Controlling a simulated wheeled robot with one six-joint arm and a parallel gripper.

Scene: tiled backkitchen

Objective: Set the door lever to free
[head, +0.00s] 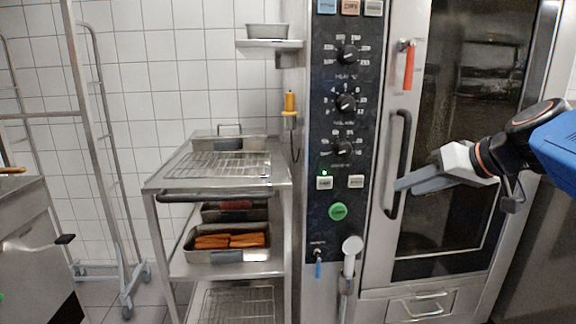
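The door lever (408,66) is an orange-red grip on a metal pivot, high on the left edge of the oven door. It hangs straight down. The oven door (465,110) has a dark glass pane and looks closed. A long dark vertical handle (402,150) is on the door below the lever. My gripper (400,186) comes in from the right, with its grey fingers pointing left at the lower part of this handle, well below the lever. I cannot tell whether the fingers touch the handle or whether they are open or shut.
Left of the door is a black control panel (325,120) with knobs and a green button (338,211). Below hang a spray nozzle (351,256) and a small blue-handled valve (318,267). A steel cart (165,182) with trays stands left of the oven.

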